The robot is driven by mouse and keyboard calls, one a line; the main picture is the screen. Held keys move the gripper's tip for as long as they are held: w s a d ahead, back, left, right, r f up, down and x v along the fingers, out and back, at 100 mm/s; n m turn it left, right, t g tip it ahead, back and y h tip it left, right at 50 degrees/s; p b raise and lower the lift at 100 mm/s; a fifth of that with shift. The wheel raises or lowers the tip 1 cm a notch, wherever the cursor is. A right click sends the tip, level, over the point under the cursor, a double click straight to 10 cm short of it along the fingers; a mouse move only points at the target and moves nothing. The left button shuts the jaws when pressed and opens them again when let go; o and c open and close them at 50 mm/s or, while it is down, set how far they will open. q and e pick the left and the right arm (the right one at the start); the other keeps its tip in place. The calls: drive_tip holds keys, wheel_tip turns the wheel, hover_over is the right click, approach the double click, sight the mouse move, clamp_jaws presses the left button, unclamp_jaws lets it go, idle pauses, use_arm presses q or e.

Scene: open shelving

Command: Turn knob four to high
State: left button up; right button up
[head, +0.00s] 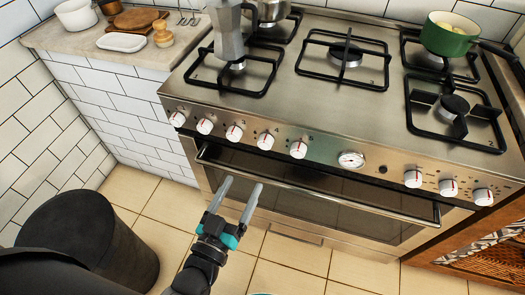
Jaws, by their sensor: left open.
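A row of white knobs with red marks runs along the steel front panel of the stove (330,163). Counting from the left, the fourth knob (265,140) sits between the third knob (234,132) and the fifth knob (298,149). The printed labels are too small to read surely, and so is its exact setting. My left gripper (240,184) is open and empty, its two grey fingers pointing up toward the panel. It shows below the third and fourth knobs, in front of the oven door, apart from the knobs. My right gripper is not in view.
The oven handle (320,187) runs below the knobs. A moka pot (229,35) stands on the left burner, and a green pot (448,35) stands at the back right. A dark bin (85,235) is at the lower left. The tiled floor (300,255) in front is mostly clear.

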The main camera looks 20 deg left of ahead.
use_arm(q)
drive_tip(key=b, duration=0.1)
approach(263, 146)
drive_tip(key=w, duration=0.3)
drive_tip(key=w+b, duration=0.1)
drive_tip(key=w, duration=0.3)
drive_tip(key=shift+w+d, duration=0.15)
drive_tip(key=shift+d, duration=0.15)
drive_tip(key=shift+w+d+b, duration=0.15)
drive_tip(key=shift+w+b, duration=0.2)
drive_tip(key=shift+w, duration=0.55)
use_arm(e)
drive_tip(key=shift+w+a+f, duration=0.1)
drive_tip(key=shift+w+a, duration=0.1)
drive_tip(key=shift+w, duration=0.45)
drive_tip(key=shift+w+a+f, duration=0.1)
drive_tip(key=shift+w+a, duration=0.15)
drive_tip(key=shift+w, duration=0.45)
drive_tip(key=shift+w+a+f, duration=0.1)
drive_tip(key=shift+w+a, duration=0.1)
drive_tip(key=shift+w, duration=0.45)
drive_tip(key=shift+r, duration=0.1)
use_arm(q)
clamp_jaws()
